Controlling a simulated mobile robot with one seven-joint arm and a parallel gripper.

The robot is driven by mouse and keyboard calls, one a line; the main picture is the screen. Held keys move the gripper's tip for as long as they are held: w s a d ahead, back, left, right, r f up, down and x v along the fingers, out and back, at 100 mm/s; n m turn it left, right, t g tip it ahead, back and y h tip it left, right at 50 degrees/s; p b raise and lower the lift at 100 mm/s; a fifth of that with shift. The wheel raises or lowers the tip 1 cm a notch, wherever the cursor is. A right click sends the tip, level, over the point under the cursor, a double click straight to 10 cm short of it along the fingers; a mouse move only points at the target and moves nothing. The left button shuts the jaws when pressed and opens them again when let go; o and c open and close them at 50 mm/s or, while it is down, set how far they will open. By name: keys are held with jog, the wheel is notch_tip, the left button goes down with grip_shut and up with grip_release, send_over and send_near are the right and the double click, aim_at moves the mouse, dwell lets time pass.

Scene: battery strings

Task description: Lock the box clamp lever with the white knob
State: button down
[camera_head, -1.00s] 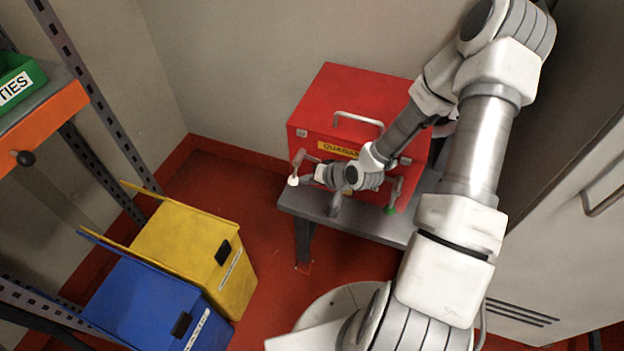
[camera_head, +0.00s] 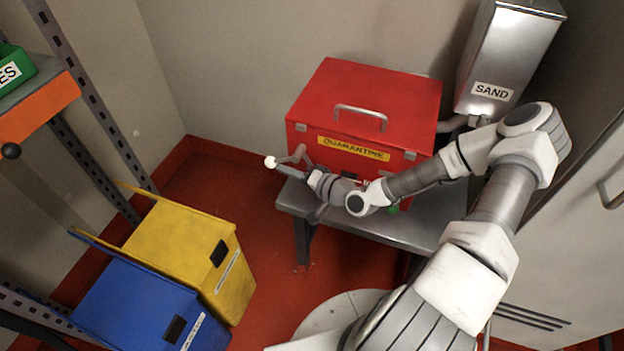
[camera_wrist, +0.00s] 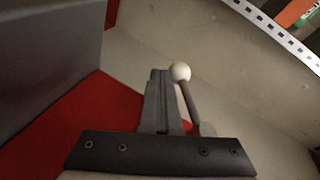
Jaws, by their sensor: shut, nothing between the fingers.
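The white knob (camera_head: 270,162) is on the end of a grey lever at the left front of the red box (camera_head: 350,92). The lever sticks out to the left, away from the box front. My gripper (camera_head: 285,170) is shut and empty, with its fingertips close to the knob. In the wrist view, the shut fingers (camera_wrist: 158,78) lie just left of the white knob (camera_wrist: 180,71) and its rod (camera_wrist: 190,102). I cannot tell whether they touch. A green knob (camera_head: 393,209) at the box's right front is mostly hidden by my arm.
The box stands on a grey metal bench (camera_head: 430,222). A sand dispenser (camera_head: 505,60) hangs at the back right. Yellow (camera_head: 190,245) and blue (camera_head: 140,305) bins stand at the lower left, beside a shelf rack (camera_head: 95,100). Red floor is clear between bins and bench.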

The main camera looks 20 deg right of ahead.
aim_at(277, 162)
jog(key=shift+w+a+r+p, duration=0.25)
jog(key=shift+w+a+r, duration=0.05)
jog(key=shift+a+r, duration=0.2)
jog(key=shift+w+a+r+p, duration=0.2)
jog(key=shift+w+a+r, duration=0.1)
jog(key=shift+a+r, duration=0.2)
jog(key=shift+r, duration=0.1)
dwell(1.1)
